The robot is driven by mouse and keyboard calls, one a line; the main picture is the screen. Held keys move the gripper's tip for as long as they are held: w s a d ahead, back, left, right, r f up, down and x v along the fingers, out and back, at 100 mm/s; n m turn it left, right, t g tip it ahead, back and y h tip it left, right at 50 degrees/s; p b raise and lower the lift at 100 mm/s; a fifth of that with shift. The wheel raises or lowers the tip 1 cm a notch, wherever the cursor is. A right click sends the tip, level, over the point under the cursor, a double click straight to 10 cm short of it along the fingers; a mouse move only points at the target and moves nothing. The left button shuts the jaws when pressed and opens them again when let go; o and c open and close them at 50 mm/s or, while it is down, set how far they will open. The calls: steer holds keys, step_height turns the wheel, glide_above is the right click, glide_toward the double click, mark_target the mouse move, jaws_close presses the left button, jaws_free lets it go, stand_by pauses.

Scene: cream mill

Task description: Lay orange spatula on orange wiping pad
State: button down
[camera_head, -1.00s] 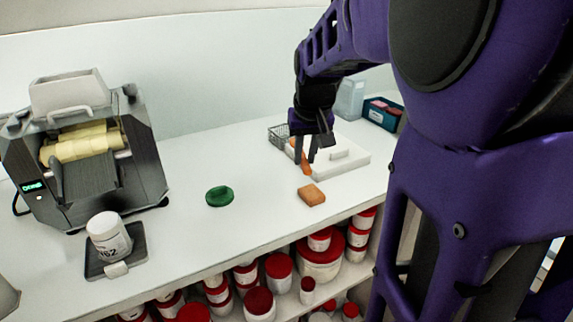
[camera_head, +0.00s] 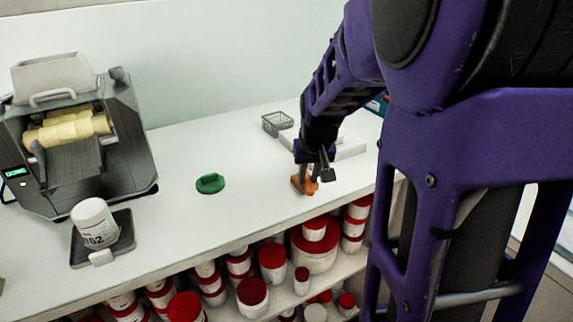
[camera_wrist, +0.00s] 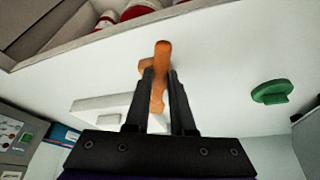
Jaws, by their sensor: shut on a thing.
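My gripper (camera_head: 312,174) is shut on the orange spatula (camera_wrist: 160,60), whose end sticks out past the fingertips in the wrist view. In the head view the spatula (camera_head: 311,187) shows just below the fingers. The orange wiping pad (camera_head: 297,184) lies near the front edge of the bench, right at the spatula. A small part of the pad (camera_wrist: 145,65) shows beside the left finger in the wrist view; the rest is hidden. I cannot tell whether the spatula touches the pad.
A white board (camera_head: 352,146) and a wire basket (camera_head: 276,123) stand behind my gripper. A green round object (camera_head: 210,183) lies to the left. A mill (camera_head: 75,140) and a white jar (camera_head: 95,223) on a scale stand farther left. Red-lidded jars fill the shelf below.

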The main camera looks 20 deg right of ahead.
steer(key=shift+f, duration=0.45)
steer(key=shift+f, duration=0.1)
steer(key=c, duration=0.8)
jaws_free()
steer(key=shift+o, duration=0.2)
